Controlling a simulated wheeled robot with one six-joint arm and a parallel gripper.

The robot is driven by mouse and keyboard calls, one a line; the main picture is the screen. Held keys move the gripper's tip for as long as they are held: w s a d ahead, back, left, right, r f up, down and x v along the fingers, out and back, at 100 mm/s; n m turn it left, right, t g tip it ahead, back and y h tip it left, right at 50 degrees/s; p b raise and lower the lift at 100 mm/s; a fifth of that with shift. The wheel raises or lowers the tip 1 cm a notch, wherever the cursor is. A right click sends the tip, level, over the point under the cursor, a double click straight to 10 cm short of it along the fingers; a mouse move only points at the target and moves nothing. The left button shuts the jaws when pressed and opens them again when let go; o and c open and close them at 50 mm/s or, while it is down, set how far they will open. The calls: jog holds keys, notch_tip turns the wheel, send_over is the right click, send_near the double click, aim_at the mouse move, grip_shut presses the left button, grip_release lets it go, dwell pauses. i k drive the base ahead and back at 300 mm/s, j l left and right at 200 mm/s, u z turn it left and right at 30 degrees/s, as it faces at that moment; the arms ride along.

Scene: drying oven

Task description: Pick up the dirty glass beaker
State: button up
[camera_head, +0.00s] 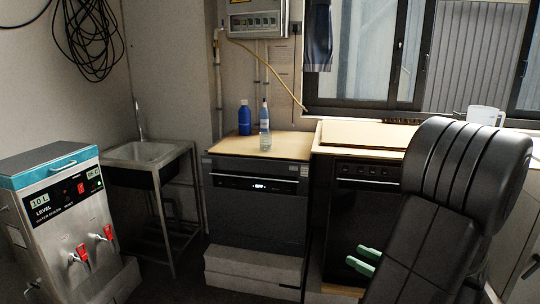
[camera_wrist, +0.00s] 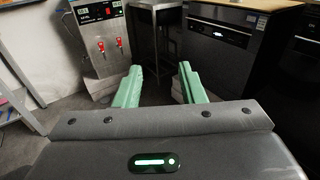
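A pale, see-through vessel (camera_head: 484,115) stands at the right by the window in the head view, partly behind my arm. It may be the glass beaker, but it is too small to tell whether it is dirty. It does not show in the wrist view. My gripper (camera_head: 355,256) is low in front of the dark right-hand cabinet, well below and left of that vessel. In the wrist view my gripper (camera_wrist: 160,68) has its two green fingers apart with nothing between them.
A blue bottle (camera_head: 245,118) and a clear bottle (camera_head: 265,128) stand on the wooden top (camera_head: 285,146) of a dark appliance (camera_head: 258,208). A water boiler (camera_head: 72,222) and a sink (camera_head: 145,153) are at left. A wooden counter (camera_head: 335,148) lies under the window.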

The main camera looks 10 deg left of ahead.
aim_at(266, 137)
jog(key=i+j, duration=0.5)
jog(key=i+j+z, duration=0.15)
jog(key=i+j, duration=0.8)
jog(key=i+j+z, duration=0.15)
jog(key=i+j, duration=0.3)
jog(key=j, duration=0.15)
jog(key=i+j, duration=0.4)
jog(key=j, duration=0.15)
jog(key=z, duration=0.05)
